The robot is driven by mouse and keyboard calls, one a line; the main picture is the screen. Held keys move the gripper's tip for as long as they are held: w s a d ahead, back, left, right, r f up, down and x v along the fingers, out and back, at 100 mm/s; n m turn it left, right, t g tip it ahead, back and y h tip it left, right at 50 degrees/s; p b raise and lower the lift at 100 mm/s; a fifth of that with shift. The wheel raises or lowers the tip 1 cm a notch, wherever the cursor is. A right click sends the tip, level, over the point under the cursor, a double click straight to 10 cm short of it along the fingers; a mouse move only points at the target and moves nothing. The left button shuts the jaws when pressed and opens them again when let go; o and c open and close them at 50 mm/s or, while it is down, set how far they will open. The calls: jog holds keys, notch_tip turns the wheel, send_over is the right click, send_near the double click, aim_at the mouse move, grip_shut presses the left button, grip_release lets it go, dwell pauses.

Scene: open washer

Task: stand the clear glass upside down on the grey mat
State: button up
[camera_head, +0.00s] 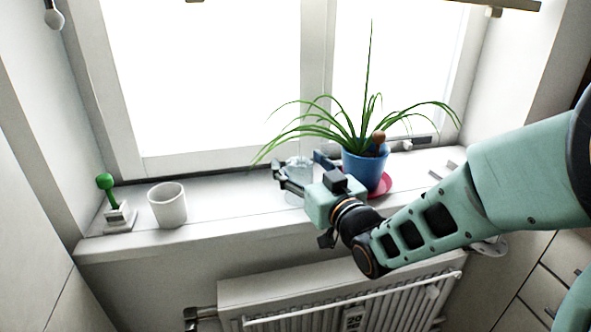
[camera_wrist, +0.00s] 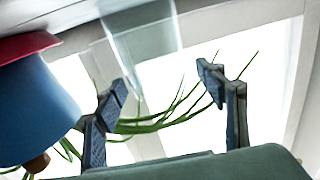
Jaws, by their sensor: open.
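The clear glass (camera_head: 297,172) stands on the windowsill just left of the blue plant pot. It also shows in the wrist view (camera_wrist: 145,32), at the top, beyond my fingertips. My gripper (camera_head: 299,165) reaches in from the right over the sill's front edge. Its two fingers are spread on either side of the glass as seen from the head. In the wrist view my gripper (camera_wrist: 163,79) is open with nothing between the fingertips. I cannot tell which end of the glass is up. I cannot make out the grey mat in either view.
The blue pot (camera_head: 364,168) with long leaves stands on a red saucer (camera_head: 382,186) close beside my gripper. The sill (camera_head: 230,205) is clear between cup and glass. A radiator (camera_head: 340,297) is below.

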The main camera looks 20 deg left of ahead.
jog(key=shift+w+a, duration=0.1)
jog(key=shift+c, duration=0.4)
jog(key=c, duration=1.3)
jog(key=shift+r, duration=0.1)
jog(key=shift+c, duration=0.7)
jog(key=shift+r, duration=0.1)
